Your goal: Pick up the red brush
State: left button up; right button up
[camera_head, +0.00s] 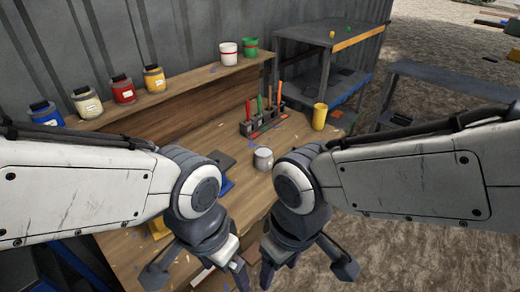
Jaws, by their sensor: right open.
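Several thin upright tools with coloured handles stand in a dark holder (247,129) on the wooden bench. A red handle (248,108) stands at its left end, a green one beside it, and more red or orange ones to the right. Their lower ends are hidden, so I cannot tell which is the red brush. My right gripper (306,266) is open and empty at the bottom of the view, well in front of the holder. My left gripper (198,272) is also low in the view, its fingers spread apart, with nothing seen between them.
A grey-white cup (263,159) stands between my arms, and a yellow cup (319,116) to the right of the holder. A metal rack (330,45) and grey table (455,80) stand right.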

aim_at(248, 106)
jog(key=z, duration=0.5)
jog(key=k, duration=0.6)
jog(key=z, duration=1.1)
jog(key=i, duration=3.15)
jog(key=u, duration=1)
jog(key=i, duration=0.9)
jog(key=u, duration=1.3)
jog(key=i, duration=0.45)
jog(key=u, duration=0.3)
